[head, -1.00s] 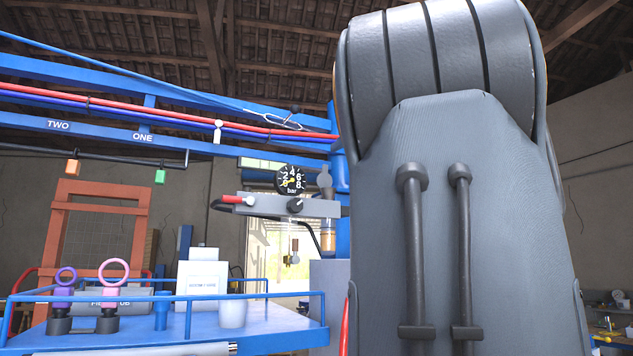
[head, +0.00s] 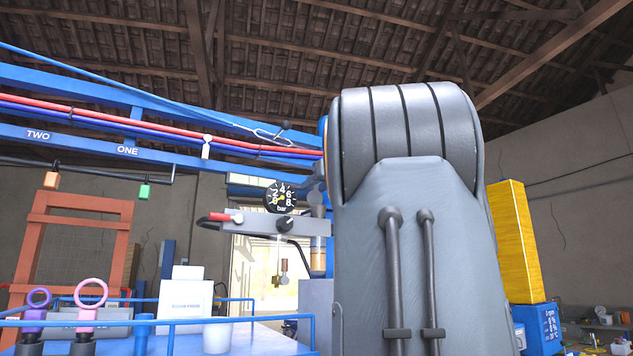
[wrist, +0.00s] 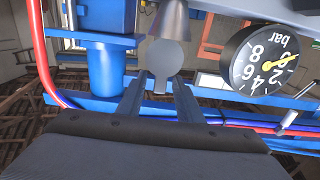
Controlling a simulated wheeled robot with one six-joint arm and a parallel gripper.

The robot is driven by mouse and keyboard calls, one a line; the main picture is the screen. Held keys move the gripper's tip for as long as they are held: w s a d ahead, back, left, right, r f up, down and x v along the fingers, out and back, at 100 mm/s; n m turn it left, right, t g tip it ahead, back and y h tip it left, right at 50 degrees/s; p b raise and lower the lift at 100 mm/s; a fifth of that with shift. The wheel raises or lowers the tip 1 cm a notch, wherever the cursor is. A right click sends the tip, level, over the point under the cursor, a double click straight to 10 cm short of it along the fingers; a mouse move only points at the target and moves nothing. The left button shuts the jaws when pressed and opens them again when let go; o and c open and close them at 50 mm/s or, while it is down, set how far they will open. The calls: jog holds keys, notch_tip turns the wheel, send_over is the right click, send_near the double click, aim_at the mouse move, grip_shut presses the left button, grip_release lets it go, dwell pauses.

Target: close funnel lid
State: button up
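The funnel lid (wrist: 165,58) is a grey round disc with a small tab, seen face-on in the wrist view, which is upside down. It stands raised at the rim of the grey funnel (wrist: 168,18). In the head view the funnel (head: 317,198) is partly behind my arm, above an amber bottle. My gripper (wrist: 161,78) is open, its two dark fingers apart, with the lid's tab appearing between their tips. I cannot tell whether they touch it. The head view hides my gripper behind my arm.
A pressure gauge (wrist: 262,58) is close on the right in the wrist view. A blue cylinder (wrist: 104,65) and red hose (wrist: 43,60) are on the left. In the head view, a blue railed tray (head: 258,340) stands below and a yellow column (head: 516,240) at right.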

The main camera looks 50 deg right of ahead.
jog(key=shift+w, duration=0.2)
jog(key=shift+c, duration=0.2)
grip_shut()
